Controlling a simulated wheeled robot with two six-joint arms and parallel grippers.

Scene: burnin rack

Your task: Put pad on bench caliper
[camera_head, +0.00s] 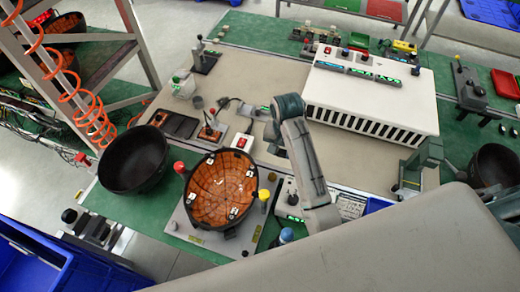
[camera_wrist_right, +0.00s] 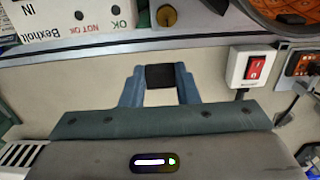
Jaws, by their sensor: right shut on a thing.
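My right gripper (camera_wrist_right: 160,85) reaches over the beige bench top. In the wrist view its two blue-grey fingers are shut on a small black block, which looks like the pad (camera_wrist_right: 160,77). In the head view the right gripper (camera_head: 272,130) is seen from above, between the bowl fixture and the white vented box, and the pad cannot be made out. I cannot surely tell which device is the bench caliper. A small orange-and-black device (camera_head: 211,131) with a cable lies left of the gripper. My left gripper is not in view.
An orange-lined black bowl (camera_head: 222,190) sits on a fixture plate, with an empty black bowl (camera_head: 134,160) to its left. A red switch box (camera_wrist_right: 256,66) stands close to the gripper. A white vented box (camera_head: 372,95) occupies the right. Some beige bench is clear.

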